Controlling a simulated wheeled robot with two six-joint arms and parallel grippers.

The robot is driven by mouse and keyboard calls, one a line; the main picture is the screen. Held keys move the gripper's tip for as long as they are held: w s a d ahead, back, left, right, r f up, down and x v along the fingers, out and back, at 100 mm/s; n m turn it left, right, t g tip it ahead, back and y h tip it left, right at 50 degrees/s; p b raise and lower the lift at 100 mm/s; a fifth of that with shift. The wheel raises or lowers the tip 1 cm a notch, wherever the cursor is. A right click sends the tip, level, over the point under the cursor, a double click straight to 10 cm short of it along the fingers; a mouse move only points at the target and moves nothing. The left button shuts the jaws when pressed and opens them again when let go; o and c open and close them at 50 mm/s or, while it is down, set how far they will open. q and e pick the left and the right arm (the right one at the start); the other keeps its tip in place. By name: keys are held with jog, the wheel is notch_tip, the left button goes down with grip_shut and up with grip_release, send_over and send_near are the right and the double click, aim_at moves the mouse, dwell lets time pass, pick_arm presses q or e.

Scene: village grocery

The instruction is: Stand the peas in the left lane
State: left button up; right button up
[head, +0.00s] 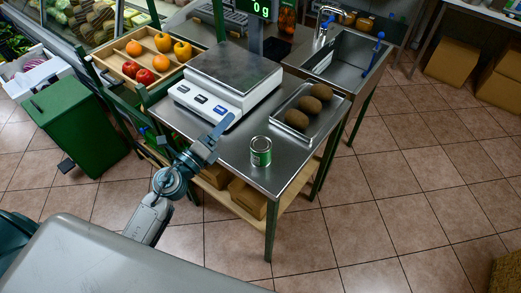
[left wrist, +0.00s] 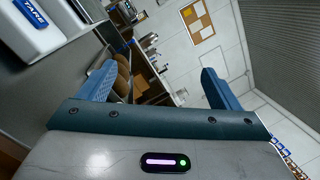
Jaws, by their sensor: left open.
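The peas are most likely the small green can with a silver lid (head: 261,151). It stands upright near the front edge of the steel table (head: 228,150). I see no lane marked as such. My left gripper (head: 222,127) is above the table, to the left of the can and in front of the scale, apart from the can. In the left wrist view my left gripper's two blue fingers (left wrist: 158,78) are spread wide with nothing between them. The can does not show in that view. My right gripper is not in view.
A scale (head: 232,72) with a steel plate stands behind the can. A metal tray (head: 325,122) with three brown oval fruits lies to its right. A sink (head: 350,58) is behind. A wooden crate (head: 122,53) of fruit and a green bin (head: 80,125) are left. Tiled floor is clear right.

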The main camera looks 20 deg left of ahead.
pick_arm(q)
jog(key=d+m+g+h, duration=0.4)
jog(key=m, duration=0.5)
jog(key=m+g+y, duration=0.1)
jog(key=m+g, duration=0.4)
jog(key=m, duration=0.2)
send_near(259, 144)
jog(key=w+d, duration=0.3)
jog(key=w+d+f+p, duration=0.1)
jog(key=shift+w+d+f+y+p, duration=0.15)
jog(key=shift+w+f+y+p, duration=0.05)
jog(key=shift+w+y+p, duration=0.1)
jog(key=shift+w+d+f, duration=0.25)
jog(key=shift+d, duration=0.05)
jog(key=shift+w+d+p, duration=0.15)
jog(key=shift+p, duration=0.15)
jog(key=p+x, duration=0.1)
jog(key=x, duration=0.1)
jog(key=p+x, duration=0.1)
jog(key=x, duration=0.1)
jog(key=shift+d+f, duration=0.1)
jog(key=shift+f, duration=0.25)
jog(key=shift+w+d+f, duration=0.15)
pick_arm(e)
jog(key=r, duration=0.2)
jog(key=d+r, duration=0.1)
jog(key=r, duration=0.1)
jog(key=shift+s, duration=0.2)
